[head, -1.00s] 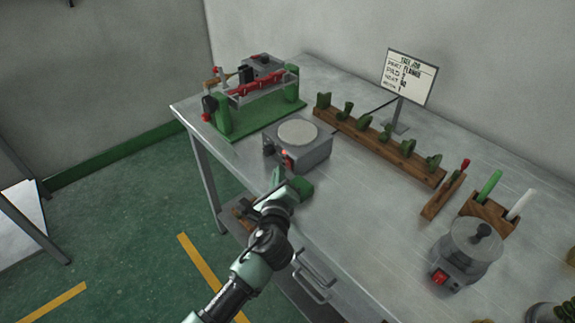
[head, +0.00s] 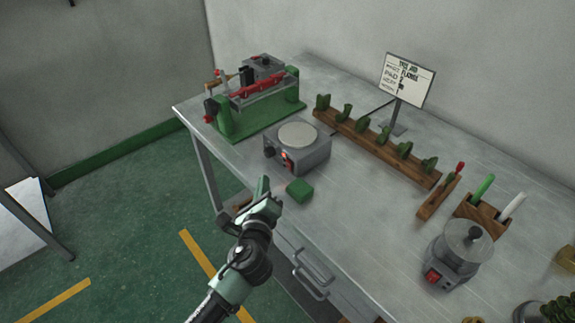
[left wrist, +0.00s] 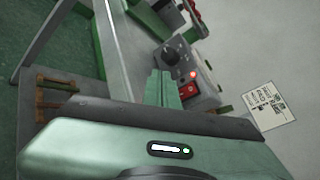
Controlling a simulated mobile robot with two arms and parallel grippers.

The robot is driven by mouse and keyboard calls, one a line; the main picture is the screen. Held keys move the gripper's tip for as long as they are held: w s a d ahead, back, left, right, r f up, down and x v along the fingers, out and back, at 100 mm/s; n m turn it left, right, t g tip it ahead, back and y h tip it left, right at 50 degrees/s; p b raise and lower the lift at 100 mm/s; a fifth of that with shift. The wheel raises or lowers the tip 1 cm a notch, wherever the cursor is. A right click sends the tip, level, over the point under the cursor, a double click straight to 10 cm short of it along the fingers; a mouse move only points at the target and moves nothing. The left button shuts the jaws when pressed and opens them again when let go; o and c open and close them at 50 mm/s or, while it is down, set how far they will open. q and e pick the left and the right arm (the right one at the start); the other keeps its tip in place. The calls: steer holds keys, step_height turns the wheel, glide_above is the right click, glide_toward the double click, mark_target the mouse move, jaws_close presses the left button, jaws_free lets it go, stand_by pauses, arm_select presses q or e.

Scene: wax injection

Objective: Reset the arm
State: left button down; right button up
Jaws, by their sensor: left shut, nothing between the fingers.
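My left gripper (head: 264,190) is at the front edge of the metal bench, with its arm coming up from the bottom of the head view. Its fingers are shut with nothing between them; the closed fingers also show in the left wrist view (left wrist: 161,88). A small green block (head: 299,191) lies on the bench just right of the gripper, apart from it. A grey hot plate (head: 297,153) with a round pale top and a lit red light stands behind the block; its front shows in the left wrist view (left wrist: 190,75). My right gripper is in neither view.
A green machine (head: 262,108) stands at the bench's far left corner. A wooden rack (head: 385,150) with several green pieces, a sign (head: 407,80) and a wax pot (head: 462,253) are to the right. Drawer handles (head: 312,272) stick out in front. The bench's middle is clear.

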arm_select(q)
steer(key=shift+a, duration=0.1)
stand_by(0.4)
steer(key=s+a+f+n+g+y, duration=0.4)
steer(key=s+a+f+n+g, duration=0.25)
steer(key=s+a+n, duration=0.75)
steer(key=s+a+f+n+g+h, duration=0.1)
steer(key=s+a+n+g, duration=0.2)
steer(key=s+n, duration=0.55)
steer(key=s+a+f+n+g+h, duration=0.1)
steer(key=s+a+n+g, duration=0.3)
steer(key=s, duration=0.7)
step_height(320, 180, down, 27)
steer(key=s+d, duration=0.2)
steer(key=s+a+f+g, duration=0.1)
steer(key=s+a+f, duration=0.2)
steer(key=s+f, duration=1.2)
steer(key=shift+s+a, duration=0.15)
steer(key=shift+s, duration=0.25)
